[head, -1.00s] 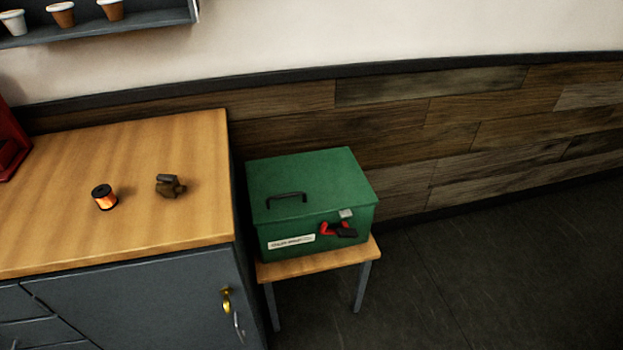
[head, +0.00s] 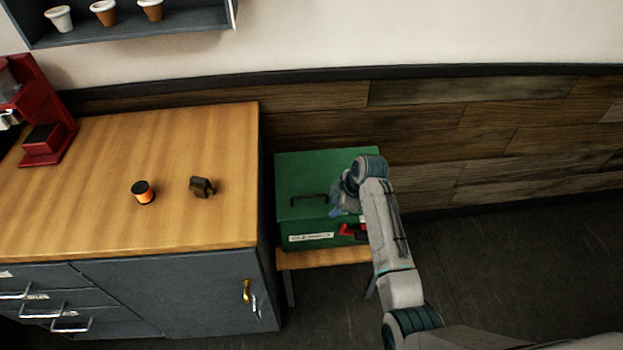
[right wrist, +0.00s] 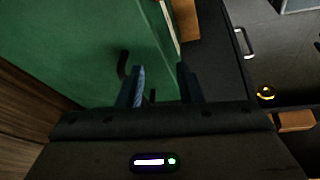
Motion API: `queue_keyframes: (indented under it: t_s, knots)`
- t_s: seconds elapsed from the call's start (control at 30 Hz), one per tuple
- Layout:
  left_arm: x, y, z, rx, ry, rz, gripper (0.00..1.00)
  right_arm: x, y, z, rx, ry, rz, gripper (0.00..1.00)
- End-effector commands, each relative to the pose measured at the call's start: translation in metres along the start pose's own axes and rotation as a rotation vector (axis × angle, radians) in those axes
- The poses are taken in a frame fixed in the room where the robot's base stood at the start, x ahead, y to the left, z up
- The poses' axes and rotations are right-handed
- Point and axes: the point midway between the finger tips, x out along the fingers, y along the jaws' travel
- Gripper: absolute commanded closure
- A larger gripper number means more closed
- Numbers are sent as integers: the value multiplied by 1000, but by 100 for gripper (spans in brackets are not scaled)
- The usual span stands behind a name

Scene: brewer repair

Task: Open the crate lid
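The green crate (head: 315,222) stands on a small stool with its lid (head: 318,172) shut. A black handle (head: 309,198) is on top of the lid. A red and black latch or tool (head: 352,230) shows on the crate's front, partly hidden by my right arm. My right gripper (head: 340,208) is at the right of the handle, over the front part of the crate, mostly covered by its own wrist. In the right wrist view its two fingers (right wrist: 163,84) are apart with nothing held, and the dark handle (right wrist: 123,64) shows beside the left finger. Contact cannot be told. My left gripper is not in view.
The wooden-topped counter (head: 120,225) is left of the crate, with an orange spool (head: 143,192), a small brown part (head: 202,187) and a red machine (head: 45,125). The wood-panelled wall (head: 430,140) is behind. The floor (head: 530,260) at right is clear.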

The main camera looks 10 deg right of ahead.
Motion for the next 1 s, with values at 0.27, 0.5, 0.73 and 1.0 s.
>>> queue_keyframes:
  t_s: [0.27,0.5,0.73,1.0]
  knots:
    - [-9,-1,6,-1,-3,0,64,-60,38,-62,-262,61,-18,67]
    - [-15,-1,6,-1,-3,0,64,-37,37,-66,-273,64,-25,67]
    - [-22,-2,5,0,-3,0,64,7,36,-68,-272,63,-23,67]
    - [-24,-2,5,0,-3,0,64,39,36,-69,-271,62,-21,67]
